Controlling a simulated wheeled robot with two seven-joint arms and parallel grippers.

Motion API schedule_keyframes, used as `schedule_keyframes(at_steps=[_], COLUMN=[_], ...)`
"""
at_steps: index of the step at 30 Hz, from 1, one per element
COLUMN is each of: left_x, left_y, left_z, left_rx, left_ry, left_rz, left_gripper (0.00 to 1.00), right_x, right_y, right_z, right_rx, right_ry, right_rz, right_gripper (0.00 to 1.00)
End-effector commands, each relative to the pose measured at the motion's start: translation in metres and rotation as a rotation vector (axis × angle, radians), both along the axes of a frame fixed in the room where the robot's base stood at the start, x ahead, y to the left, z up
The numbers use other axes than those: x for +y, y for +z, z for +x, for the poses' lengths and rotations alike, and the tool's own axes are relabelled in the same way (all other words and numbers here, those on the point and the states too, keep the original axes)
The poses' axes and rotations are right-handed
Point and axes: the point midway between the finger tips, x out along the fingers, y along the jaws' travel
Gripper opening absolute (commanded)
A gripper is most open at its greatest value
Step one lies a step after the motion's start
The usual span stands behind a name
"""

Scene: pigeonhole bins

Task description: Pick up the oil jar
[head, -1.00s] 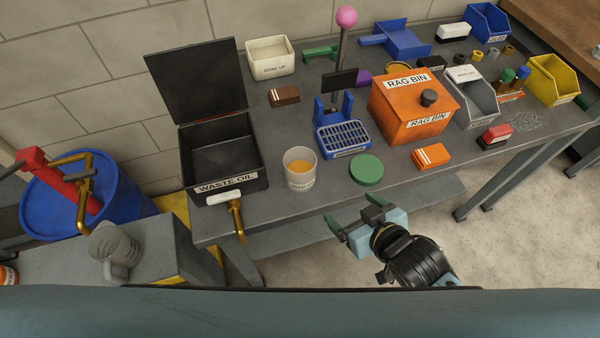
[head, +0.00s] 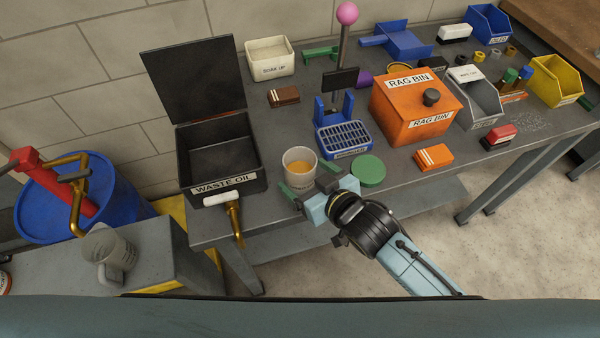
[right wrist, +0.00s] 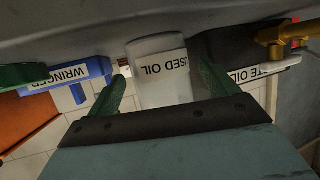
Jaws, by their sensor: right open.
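The oil jar (head: 299,157) is a pale, translucent cup with orange liquid in it, standing upright near the bench's front edge. It also shows upside down in the right wrist view (right wrist: 160,88), with its "USED OIL" label. My right gripper (head: 309,180) is open at the jar's front side. In the right wrist view my green fingers (right wrist: 160,88) stand left and right of the jar, with a gap on each side. I cannot tell how far the fingertips reach around it. The jar's lower part is partly hidden by the gripper in the head view. My left gripper is not in view.
A round green lid (head: 367,171) lies right of the jar. The blue wringer (head: 343,141) stands behind it, and the open black waste oil box (head: 222,183) with a brass tap (head: 235,222) is to the left. The orange rag bin (head: 404,115) stands further right.

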Motion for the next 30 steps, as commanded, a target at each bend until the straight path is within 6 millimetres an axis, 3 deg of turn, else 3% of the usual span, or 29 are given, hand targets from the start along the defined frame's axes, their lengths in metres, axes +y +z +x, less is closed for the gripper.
schedule_keyframes(at_steps=[6,14,26,30], left_x=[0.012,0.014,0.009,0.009], left_y=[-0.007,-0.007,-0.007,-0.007], left_z=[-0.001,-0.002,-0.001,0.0], left_rx=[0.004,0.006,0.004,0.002], left_ry=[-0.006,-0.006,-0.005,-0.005], left_rz=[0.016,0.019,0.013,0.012], left_gripper=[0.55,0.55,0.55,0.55], right_x=[0.015,0.016,0.016,0.016], right_y=[-0.011,-0.011,-0.011,-0.01], right_z=[0.02,0.022,0.022,0.022], right_rx=[-0.001,-0.001,-0.001,-0.001], right_ry=[0.0,0.0,0.0,0.0], right_rz=[-0.001,-0.001,-0.001,0.0], right_gripper=[0.86,0.86,0.34,0.33])
